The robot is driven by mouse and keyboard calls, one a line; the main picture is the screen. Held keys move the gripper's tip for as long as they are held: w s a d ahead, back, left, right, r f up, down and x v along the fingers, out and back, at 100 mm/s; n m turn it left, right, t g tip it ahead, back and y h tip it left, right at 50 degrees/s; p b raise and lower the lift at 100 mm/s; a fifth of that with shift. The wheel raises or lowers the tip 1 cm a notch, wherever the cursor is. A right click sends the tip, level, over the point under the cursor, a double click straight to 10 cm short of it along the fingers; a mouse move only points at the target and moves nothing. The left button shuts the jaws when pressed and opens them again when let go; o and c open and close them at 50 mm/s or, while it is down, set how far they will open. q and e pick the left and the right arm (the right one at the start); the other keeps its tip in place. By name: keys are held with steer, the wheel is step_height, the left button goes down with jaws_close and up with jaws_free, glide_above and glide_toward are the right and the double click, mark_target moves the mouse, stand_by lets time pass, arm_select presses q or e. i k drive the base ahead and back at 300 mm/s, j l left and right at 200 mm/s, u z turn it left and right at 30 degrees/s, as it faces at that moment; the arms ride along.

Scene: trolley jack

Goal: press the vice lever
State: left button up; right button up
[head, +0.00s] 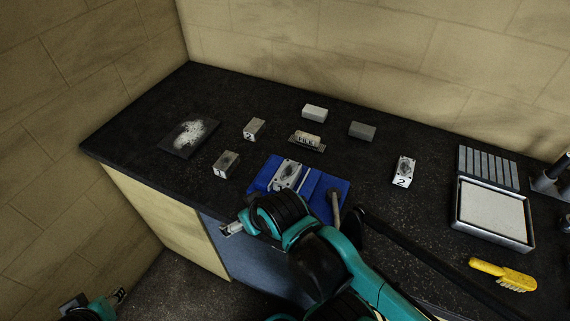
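The blue vice (322,188) sits near the front edge of the dark bench. A grey block with a dark oval mark (289,173) sits in it. The vice lever (335,207), a grey rod, stands up at the vice's right side. Its lower end is close to my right arm, and I cannot tell if they touch. My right gripper (231,229) is at the bench's front edge, left of and in front of the vice, apart from the lever. My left gripper (119,295) is low at the bottom left, away from the bench. Both grippers' finger openings are too small to judge.
Numbered blocks (226,164), (254,129) and (404,171) stand around the vice. A dark plate with white powder (174,147) lies left. Grey blocks (315,113) are behind. A framed tray (527,245) and yellow brush (489,268) are right.

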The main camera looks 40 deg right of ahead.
mark_target(334, 194)
steer(key=k+z, duration=0.1)
steer(key=k, duration=1.05)
steer(key=i+z, duration=0.1)
steer(key=z, duration=0.4)
steer(key=i+z, duration=0.1)
steer(key=z, duration=0.4)
steer(key=i+z, duration=0.1)
steer(key=z, duration=0.4)
steer(key=i+j, duration=0.15)
steer(key=j, duration=0.15)
steer(key=i+j, duration=0.1)
steer(key=j, duration=0.2)
